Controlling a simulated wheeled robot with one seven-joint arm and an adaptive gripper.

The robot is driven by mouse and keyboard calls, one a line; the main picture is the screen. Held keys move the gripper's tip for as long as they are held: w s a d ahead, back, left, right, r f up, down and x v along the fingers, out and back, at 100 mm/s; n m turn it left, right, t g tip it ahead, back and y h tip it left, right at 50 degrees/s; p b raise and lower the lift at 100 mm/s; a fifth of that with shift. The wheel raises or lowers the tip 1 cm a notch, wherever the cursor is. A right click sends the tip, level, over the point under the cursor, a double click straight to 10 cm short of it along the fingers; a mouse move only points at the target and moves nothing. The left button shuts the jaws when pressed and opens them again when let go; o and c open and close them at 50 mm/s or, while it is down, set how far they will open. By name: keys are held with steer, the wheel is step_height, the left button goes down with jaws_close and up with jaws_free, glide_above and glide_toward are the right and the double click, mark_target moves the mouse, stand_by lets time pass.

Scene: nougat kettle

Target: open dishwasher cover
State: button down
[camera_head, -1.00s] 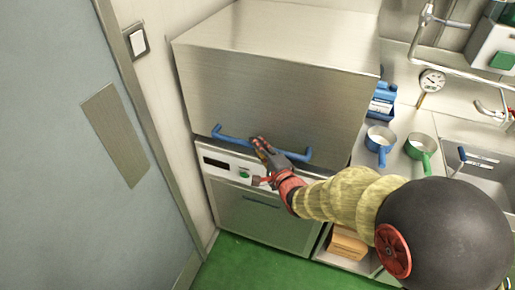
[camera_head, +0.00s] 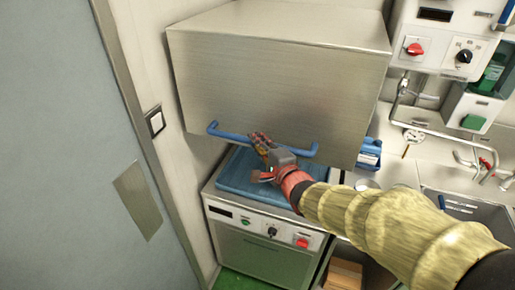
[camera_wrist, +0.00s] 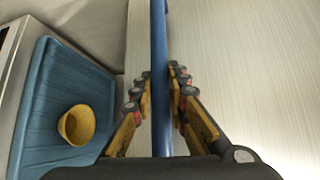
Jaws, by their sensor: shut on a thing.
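The dishwasher cover (camera_head: 275,80) is a large brushed-steel hood. It is raised, with a gap between its lower edge and the machine's base (camera_head: 262,250). A blue bar handle (camera_head: 232,134) runs along its lower front edge. My gripper (camera_head: 262,142) is shut on the handle near its middle. In the wrist view, the fingers of my gripper (camera_wrist: 160,100) sit on both sides of the blue bar (camera_wrist: 158,45). A blue rack (camera_head: 240,172) shows under the hood. In the wrist view a yellow cup (camera_wrist: 76,125) stands on the blue rack (camera_wrist: 40,110).
A grey door (camera_head: 70,150) and a wall with a switch (camera_head: 155,121) are close at left. At right are a counter with a blue container (camera_head: 369,154), a sink (camera_head: 465,207), and a wall control box (camera_head: 440,45) beside the hood.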

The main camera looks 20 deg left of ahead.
steer(key=shift+r+p, duration=0.5)
steer(key=shift+r, duration=0.7)
steer(key=shift+f, duration=0.15)
steer(key=c, duration=1.7)
jaws_free()
steer(key=v, duration=1.2)
